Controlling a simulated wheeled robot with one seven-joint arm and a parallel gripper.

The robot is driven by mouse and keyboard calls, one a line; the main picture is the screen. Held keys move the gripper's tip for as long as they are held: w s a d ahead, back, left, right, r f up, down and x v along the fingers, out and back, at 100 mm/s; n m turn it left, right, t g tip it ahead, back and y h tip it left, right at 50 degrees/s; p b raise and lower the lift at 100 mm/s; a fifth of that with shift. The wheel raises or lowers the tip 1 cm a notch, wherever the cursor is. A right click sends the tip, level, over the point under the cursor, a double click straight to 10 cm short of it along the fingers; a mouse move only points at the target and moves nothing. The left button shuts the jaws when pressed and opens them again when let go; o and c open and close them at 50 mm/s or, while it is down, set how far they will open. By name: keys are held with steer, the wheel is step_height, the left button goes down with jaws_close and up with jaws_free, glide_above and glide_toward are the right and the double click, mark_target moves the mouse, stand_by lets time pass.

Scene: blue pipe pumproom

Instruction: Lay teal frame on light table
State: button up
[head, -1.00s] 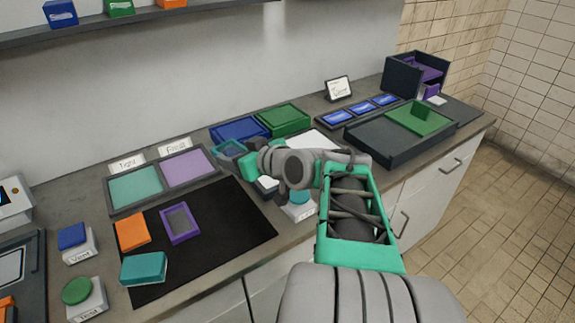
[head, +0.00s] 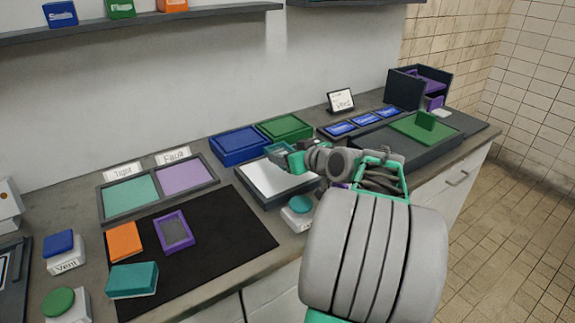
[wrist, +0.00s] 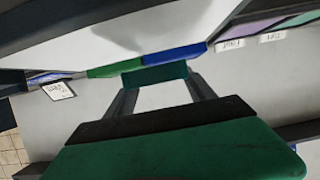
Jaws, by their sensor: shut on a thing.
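The teal frame (head: 277,149) is in my gripper (head: 291,157), held above the far right part of the light table. The light table is a white panel in a dark rim (head: 252,194). In the wrist view, the frame (wrist: 154,75) shows nearly edge-on as a dark teal bar between the fingertips. My gripper is shut on it. The light table's white surface (wrist: 125,25) spans the top of the wrist view. My arm hides the light table's right end. I cannot tell the gap between frame and panel.
A blue tray (head: 240,145) and a green tray (head: 286,129) stand behind the light table. A dark mat (head: 215,245) at left bears a purple frame (head: 175,232), an orange block (head: 124,241) and a teal block (head: 132,280). A teal-topped button box (head: 299,211) stands in front.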

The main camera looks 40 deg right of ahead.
steer(key=shift+w+d+f, duration=0.2)
steer(key=shift+w+f, duration=0.1)
steer(key=shift+f, duration=0.05)
steer(key=shift+w+f, duration=0.1)
steer(key=shift+f, duration=1.6)
steer(key=shift+f, duration=0.1)
steer(key=shift+f+b, duration=0.15)
steer(key=shift+b, duration=0.3)
steer(key=o, duration=1.4)
steer(key=shift+r+p, duration=0.35)
steer(key=shift+p, duration=0.05)
steer(key=v, duration=1.2)
steer(key=shift+d+f, duration=0.1)
steer(key=shift+f, duration=0.05)
